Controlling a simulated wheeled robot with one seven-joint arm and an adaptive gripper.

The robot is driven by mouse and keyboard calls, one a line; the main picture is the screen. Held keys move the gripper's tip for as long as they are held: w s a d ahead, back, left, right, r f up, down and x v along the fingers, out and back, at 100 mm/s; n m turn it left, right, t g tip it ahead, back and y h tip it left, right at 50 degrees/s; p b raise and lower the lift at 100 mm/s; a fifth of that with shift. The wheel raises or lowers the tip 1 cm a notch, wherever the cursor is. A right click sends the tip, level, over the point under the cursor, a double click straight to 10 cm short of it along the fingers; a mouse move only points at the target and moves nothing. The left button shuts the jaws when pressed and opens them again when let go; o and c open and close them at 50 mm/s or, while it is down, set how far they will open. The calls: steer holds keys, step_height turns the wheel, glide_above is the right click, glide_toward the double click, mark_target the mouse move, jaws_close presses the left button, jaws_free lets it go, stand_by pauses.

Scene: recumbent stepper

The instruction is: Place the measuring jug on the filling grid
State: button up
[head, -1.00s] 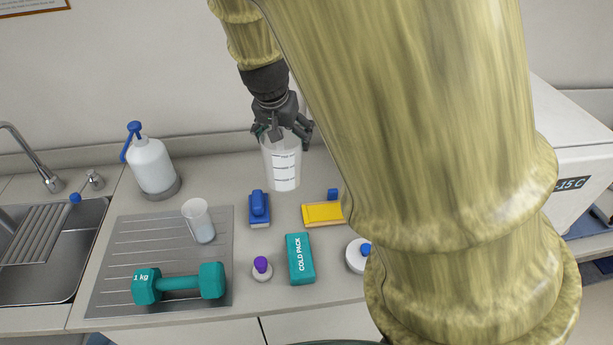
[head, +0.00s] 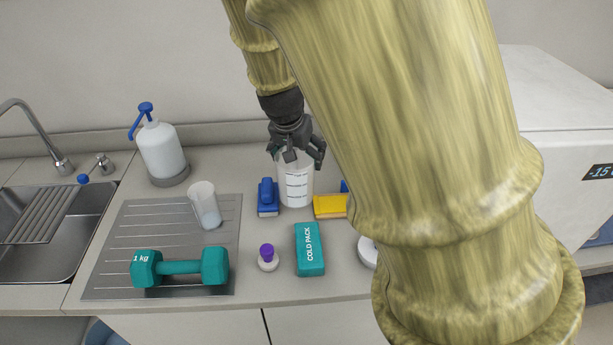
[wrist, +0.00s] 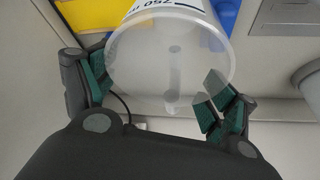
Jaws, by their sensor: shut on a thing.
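The measuring jug (head: 296,188) is a clear, upright cup with dark graduation marks. My gripper (head: 296,155) is shut on it near its rim, from above. In the head view it appears between a blue brush-like item and a yellow sponge; I cannot tell whether its base touches the counter. The wrist view shows the jug's open mouth (wrist: 170,65) between the fingers (wrist: 160,95), empty inside. A slatted steel grid (head: 42,215) lies across the sink at the left, bare; it looks like the filling grid.
A ribbed drainboard (head: 125,225) holds a teal dumbbell (head: 180,267) and a clear cup (head: 205,206). A pump bottle (head: 160,150) stands behind it. The blue item (head: 267,197), yellow sponge (head: 330,206), cold pack (head: 309,249) and purple-capped bottle (head: 267,258) crowd the counter. A faucet (head: 40,135) arches over the sink.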

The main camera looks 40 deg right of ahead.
steer(key=shift+s+d+f, duration=0.1)
steer(key=shift+s+f, duration=0.05)
steer(key=shift+f, duration=0.8)
steer(key=shift+f+p, duration=0.3)
steer(key=shift+f, duration=0.2)
steer(key=shift+f+p, duration=0.5)
steer(key=shift+f, duration=1.6)
steer(key=shift+f, duration=0.15)
steer(key=o, duration=1.2)
